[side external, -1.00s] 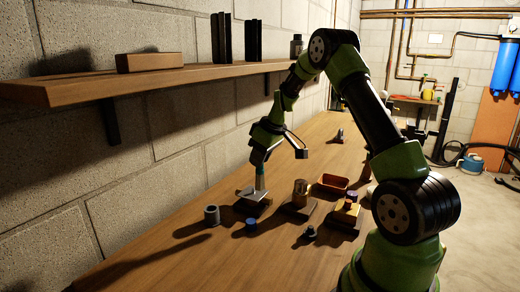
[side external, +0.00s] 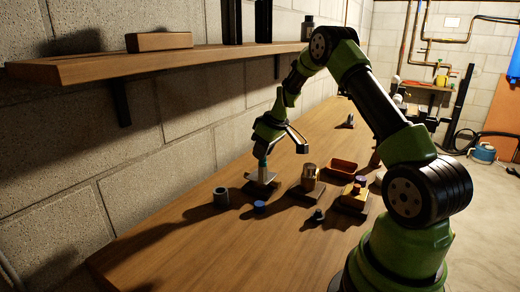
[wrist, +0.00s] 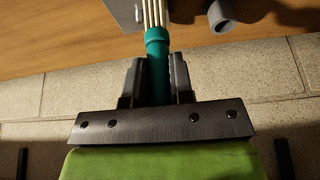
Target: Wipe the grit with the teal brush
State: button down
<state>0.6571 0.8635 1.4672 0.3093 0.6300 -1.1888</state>
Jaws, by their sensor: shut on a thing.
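My gripper (side external: 264,152) is shut on the teal brush (side external: 263,166) and points down over a small grey plate (side external: 267,187) on the bench. In the wrist view the gripper's dark fingers (wrist: 156,82) press either side of the teal handle (wrist: 157,50), and pale bristles (wrist: 154,12) extend beyond it. The grey plate (wrist: 122,12) is beside the bristles there. The bristle tips run out of the wrist view, so I cannot tell whether they touch the plate. I cannot make out any grit.
A grey cup (side external: 221,198) and a blue round piece (side external: 260,207) stand near the plate. A wall shelf (side external: 170,62) hangs left.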

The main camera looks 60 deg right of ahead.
jog(key=shift+s, duration=0.85)
notch_tip(320, 180, up, 8)
jog(key=shift+s, duration=0.15)
